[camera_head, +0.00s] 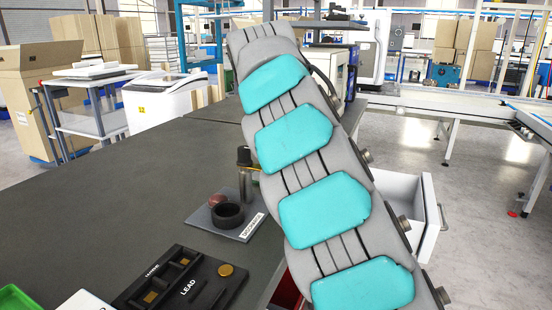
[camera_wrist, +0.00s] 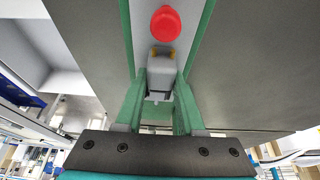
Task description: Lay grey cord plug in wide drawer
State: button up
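In the wrist view, my gripper (camera_wrist: 162,78) has its green fingers on either side of a small grey plug (camera_wrist: 161,80) with two yellowish-brown prongs or tips. The fingers appear to press on its sides. In the head view my padded arm hides my gripper and the plug. An open white drawer (camera_head: 408,190) with a handle sticks out to the right behind my arm. Part of a red drawer or bin (camera_head: 287,292) shows low beside the bench edge, mostly hidden. I cannot tell from these views which one is the wide drawer.
The dark bench top (camera_head: 110,190) has wide clear room at the left. A black tray marked LEAD (camera_head: 205,290) and a grey plate (camera_head: 205,218) with a dark ring stand near its right edge. A red round knob (camera_wrist: 164,26) shows beyond the plug in the wrist view.

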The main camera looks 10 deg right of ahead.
grip_shut()
jog(key=shift+r, duration=0.15)
dwell(0.4)
